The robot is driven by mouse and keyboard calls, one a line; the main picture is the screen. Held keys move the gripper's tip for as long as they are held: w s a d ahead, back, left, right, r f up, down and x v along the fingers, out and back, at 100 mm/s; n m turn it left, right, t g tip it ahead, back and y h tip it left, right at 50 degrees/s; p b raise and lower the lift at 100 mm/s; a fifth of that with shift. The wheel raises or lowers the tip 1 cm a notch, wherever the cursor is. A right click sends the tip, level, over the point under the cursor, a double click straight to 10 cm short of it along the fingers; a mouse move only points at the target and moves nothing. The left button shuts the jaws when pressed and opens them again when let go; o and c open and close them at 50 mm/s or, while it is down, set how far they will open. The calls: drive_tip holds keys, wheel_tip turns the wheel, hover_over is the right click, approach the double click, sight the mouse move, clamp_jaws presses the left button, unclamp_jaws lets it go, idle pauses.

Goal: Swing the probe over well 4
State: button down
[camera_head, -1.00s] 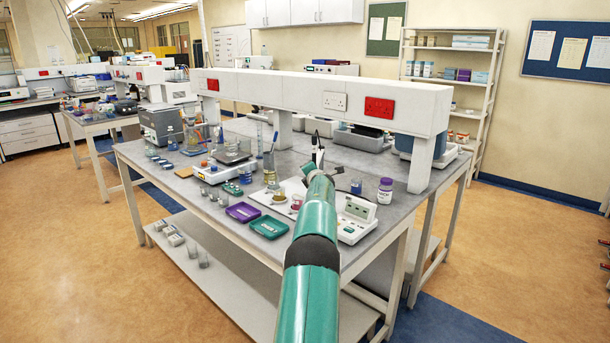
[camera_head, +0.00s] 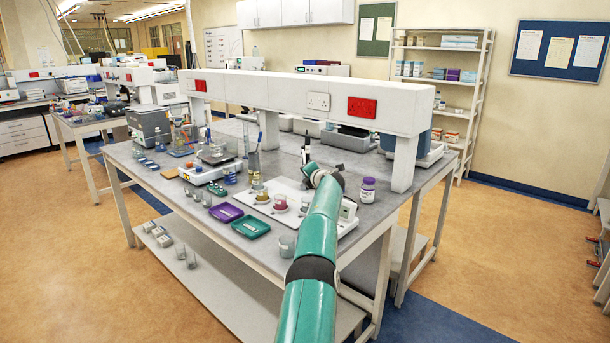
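My teal arm reaches from the bottom of the view over the bench. My gripper (camera_head: 310,172) is small and far off at its end, so its fingers cannot be made out. A slim dark upright thing (camera_head: 306,150), perhaps the probe, shows just behind it; I cannot tell whether they touch. A white tray (camera_head: 286,186) to the left holds small cups with coloured contents, among them a yellowish one (camera_head: 262,196) and a pink one (camera_head: 280,203). These may be the wells; no numbers are readable. A white meter (camera_head: 349,210) is partly hidden by my arm.
A purple tray (camera_head: 224,212), a green tray (camera_head: 251,227) and a clear beaker (camera_head: 287,246) lie along the front edge. A purple-capped bottle (camera_head: 367,190) stands right of my arm. A white raised shelf (camera_head: 290,93) with sockets spans the bench behind.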

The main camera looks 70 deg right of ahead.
drive_tip(key=shift+r, duration=0.1)
idle(0.3)
drive_tip(key=c, duration=1.4)
unclamp_jaws()
drive_tip(key=shift+s+a+r, duration=0.15)
drive_tip(key=shift+s+a, duration=0.2)
drive_tip(key=shift+s, duration=0.15)
drive_tip(key=shift+v, duration=0.9)
drive_tip(key=v, duration=1)
drive_tip(key=shift+s+a, duration=0.2)
drive_tip(key=shift+a, duration=0.2)
drive_tip(key=shift+w+r, duration=0.1)
